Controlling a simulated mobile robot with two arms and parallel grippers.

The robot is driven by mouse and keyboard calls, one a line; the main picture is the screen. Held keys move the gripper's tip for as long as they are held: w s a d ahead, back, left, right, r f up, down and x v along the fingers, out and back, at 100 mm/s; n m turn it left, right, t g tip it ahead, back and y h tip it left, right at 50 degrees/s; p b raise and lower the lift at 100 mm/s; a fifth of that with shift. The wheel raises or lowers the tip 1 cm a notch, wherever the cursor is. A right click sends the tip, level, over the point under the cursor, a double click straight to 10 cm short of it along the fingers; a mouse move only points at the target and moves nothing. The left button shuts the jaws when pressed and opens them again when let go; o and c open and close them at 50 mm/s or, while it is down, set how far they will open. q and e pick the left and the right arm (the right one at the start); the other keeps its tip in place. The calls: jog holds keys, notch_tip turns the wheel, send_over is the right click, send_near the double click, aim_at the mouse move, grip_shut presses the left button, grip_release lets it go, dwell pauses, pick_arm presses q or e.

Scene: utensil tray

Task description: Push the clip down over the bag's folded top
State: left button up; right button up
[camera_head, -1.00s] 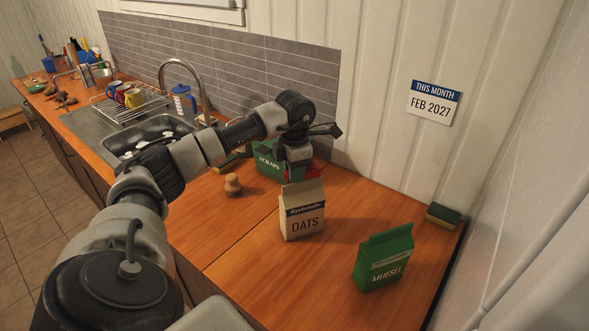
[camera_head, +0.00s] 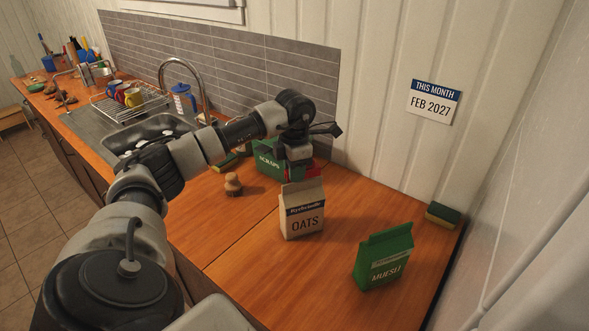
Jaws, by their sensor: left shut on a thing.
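The beige OATS bag (camera_head: 302,217) stands upright on the wooden counter, its narrowed top toward the gripper. A green MUESLI bag (camera_head: 384,260) stands to its right, nearer the front. My left gripper (camera_head: 299,165) points down, at or just behind the top of the OATS bag, and is shut on a red clip (camera_head: 314,173). Only parts of the clip show between the gripper and the bag's top edge. I cannot tell whether the clip touches the bag or sits over its fold. My right gripper is not in view.
A green SCRAPS box (camera_head: 267,160) stands close behind my left gripper. A wooden knob-like item (camera_head: 233,184) is left of the OATS bag. A sponge (camera_head: 442,214) lies by the right wall. The sink is at the left. The counter between the two bags is clear.

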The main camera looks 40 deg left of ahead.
pick_arm(q)
jog(key=shift+f+b, duration=1.15)
jog(key=shift+f, duration=0.55)
jog(key=o, duration=1)
jog(key=shift+c, duration=0.2)
jog(key=shift+r, duration=0.15)
jog(key=shift+r, duration=0.3)
notch_tip(320, 180, up, 10)
jog(key=shift+b, duration=1.2)
jog(key=shift+s, duration=0.1)
